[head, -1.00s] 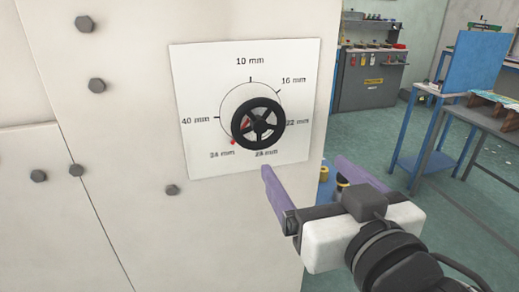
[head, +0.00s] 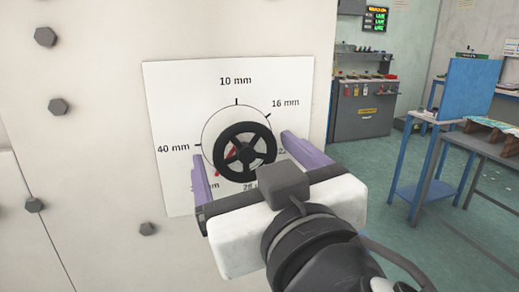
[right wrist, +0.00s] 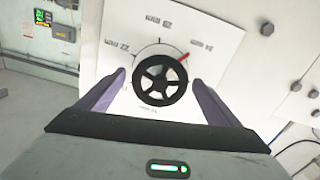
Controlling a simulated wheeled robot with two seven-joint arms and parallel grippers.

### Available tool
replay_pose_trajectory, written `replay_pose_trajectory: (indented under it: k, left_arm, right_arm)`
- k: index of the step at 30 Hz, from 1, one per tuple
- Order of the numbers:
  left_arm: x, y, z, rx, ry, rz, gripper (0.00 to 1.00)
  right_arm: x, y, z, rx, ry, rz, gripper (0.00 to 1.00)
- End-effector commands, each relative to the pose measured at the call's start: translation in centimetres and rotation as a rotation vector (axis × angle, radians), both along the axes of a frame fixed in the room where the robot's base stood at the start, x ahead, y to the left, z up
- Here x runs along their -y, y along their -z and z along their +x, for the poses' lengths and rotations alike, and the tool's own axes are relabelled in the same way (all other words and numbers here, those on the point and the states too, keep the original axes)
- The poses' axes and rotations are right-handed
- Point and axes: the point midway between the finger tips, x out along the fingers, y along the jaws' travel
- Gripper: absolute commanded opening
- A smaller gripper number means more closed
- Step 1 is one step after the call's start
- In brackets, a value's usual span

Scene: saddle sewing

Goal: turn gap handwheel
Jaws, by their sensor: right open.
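The black spoked handwheel (head: 245,151) stands out from a white dial plate (head: 180,95) on the pale machine panel. The plate carries mm marks around a circle. A red pointer (head: 226,158) shows behind the wheel, aimed toward the lower left label, which my gripper partly hides. My right gripper (head: 241,158) is open, its purple fingers to the left and right of the wheel. In the right wrist view the handwheel (right wrist: 161,79) sits between the two fingers, with a gap on each side. I cannot tell how far the fingertips are from the plate. My left gripper is not in view.
Dark bolts (head: 58,106) stud the panel left of the plate. To the right are a blue-legged table with a blue board (head: 470,87) and a grey tool cabinet (head: 364,108) at the back. The floor between is open.

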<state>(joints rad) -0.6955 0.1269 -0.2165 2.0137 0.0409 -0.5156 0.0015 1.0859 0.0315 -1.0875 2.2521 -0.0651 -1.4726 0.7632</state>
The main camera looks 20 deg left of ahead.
Motion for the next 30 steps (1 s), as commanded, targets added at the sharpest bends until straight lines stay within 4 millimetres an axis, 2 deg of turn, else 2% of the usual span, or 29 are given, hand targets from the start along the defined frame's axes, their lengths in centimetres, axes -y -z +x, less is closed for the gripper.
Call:
replay_pose_trajectory:
  k: [12,20,30]
  left_arm:
    - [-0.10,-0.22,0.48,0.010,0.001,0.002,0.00]
    - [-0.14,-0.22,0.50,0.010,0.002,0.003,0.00]
    - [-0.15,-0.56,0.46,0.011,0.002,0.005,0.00]
  right_arm:
    - [-0.19,-0.03,0.50,0.000,0.010,0.000,0.86]
    - [-0.19,-0.02,0.49,0.000,0.010,0.000,0.45]
    - [-0.19,-0.05,0.50,0.027,0.009,-0.041,0.45]
